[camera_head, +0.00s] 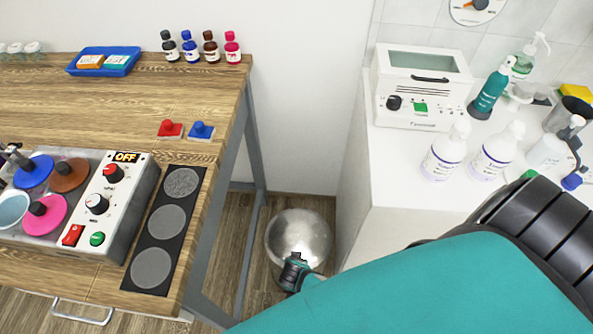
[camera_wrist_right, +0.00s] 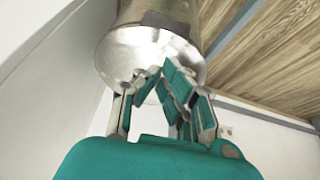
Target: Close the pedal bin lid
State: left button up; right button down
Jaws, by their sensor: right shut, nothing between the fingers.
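The pedal bin's rounded silver lid (camera_head: 298,232) shows from above in the head view, on the floor between the wooden bench and the white counter. In the right wrist view the shiny lid (camera_wrist_right: 125,52) and part of the metal body (camera_wrist_right: 178,10) are at the top. The lid looks down or nearly down over the body; I cannot tell whether a gap is left. My right gripper (camera_wrist_right: 155,78) is shut and empty, its fingertips in front of the lid; contact is unclear. It also shows at the lid's near edge in the head view (camera_head: 292,272). My left gripper is out of view.
The wooden bench (camera_head: 130,70) with its grey leg frame stands left of the bin. The white counter (camera_head: 385,225) closes the right side. A white wall (camera_head: 305,90) is behind. A little bare floor (camera_head: 240,232) shows beside the bin.

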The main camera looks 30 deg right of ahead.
notch_tip(320, 180, down, 8)
jog(key=s+a+b, duration=0.1)
jog(key=b, duration=0.5)
jog(key=shift+s, duration=0.35)
jog(key=shift+a, duration=0.1)
